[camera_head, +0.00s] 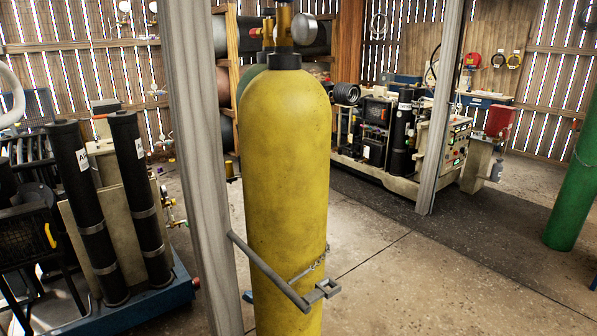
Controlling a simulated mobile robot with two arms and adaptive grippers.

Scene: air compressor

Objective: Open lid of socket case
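No socket case and no lid that I can pick out show in the head view. Neither of my grippers is in view. A blue workbench (484,99) stands far back on the right, but the things on it are too small to tell.
A large yellow gas cylinder (286,170) stands close in front, with a metal bracket (282,280) around it, beside a grey post (198,170). A compressor (100,200) stands left, another machine (404,135) behind. A green cylinder (577,190) is at right. Floor (440,265) is clear at centre right.

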